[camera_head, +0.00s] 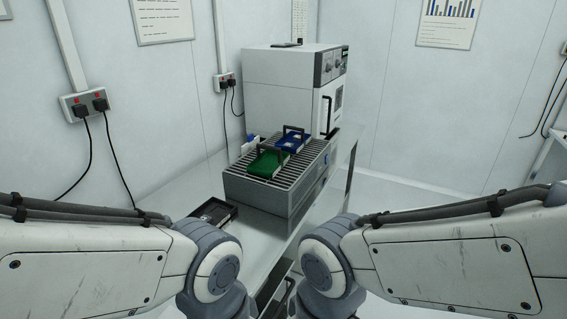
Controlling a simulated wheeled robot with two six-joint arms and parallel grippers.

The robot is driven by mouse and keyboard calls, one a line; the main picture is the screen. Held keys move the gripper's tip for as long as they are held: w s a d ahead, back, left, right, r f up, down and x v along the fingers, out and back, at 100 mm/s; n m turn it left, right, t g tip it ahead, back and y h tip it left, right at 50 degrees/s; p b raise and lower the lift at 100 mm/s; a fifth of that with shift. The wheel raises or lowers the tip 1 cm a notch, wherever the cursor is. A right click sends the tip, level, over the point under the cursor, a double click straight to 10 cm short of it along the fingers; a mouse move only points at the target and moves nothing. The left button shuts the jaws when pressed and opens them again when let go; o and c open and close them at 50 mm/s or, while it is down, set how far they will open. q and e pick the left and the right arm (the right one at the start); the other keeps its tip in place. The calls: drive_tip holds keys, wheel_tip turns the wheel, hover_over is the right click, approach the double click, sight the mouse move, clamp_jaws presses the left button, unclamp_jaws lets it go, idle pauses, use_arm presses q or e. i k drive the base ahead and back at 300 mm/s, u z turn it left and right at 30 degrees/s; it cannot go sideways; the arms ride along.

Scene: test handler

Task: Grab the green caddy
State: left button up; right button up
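The green caddy (267,163) sits on the slatted top of a grey box-shaped unit (258,196) near the middle of the view. A dark handle stands up over it. A blue caddy (291,141) with a dark handle stands just behind it to the right on the same slats. My left and right arms come in from the two lower sides, and both stay well in front of the caddies. Neither gripper can be made out in the view, and nothing touches the green caddy.
A white cabinet-like machine (284,86) stands behind the slatted unit. A black tray (213,212) lies on the table (203,178), left of the unit. Walls with sockets (87,104) and hanging cables close off the left and back. Some bare tabletop shows to the left.

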sight(267, 164)
drive_tip(key=z, duration=0.7)
drive_tip(key=k, duration=1.05)
drive_tip(key=z, duration=1.25)
drive_tip(key=i, duration=2.1)
drive_tip(key=u, duration=0.35)
drive_tip(key=i, duration=2)
drive_tip(key=u, duration=0.8)
drive_tip(key=i, duration=1.15)
drive_tip(key=u, duration=1.9)
drive_tip(key=i, duration=0.9)
drive_tip(key=u, duration=1.2)
drive_tip(key=i, duration=1.15)
drive_tip(key=u, duration=0.3)
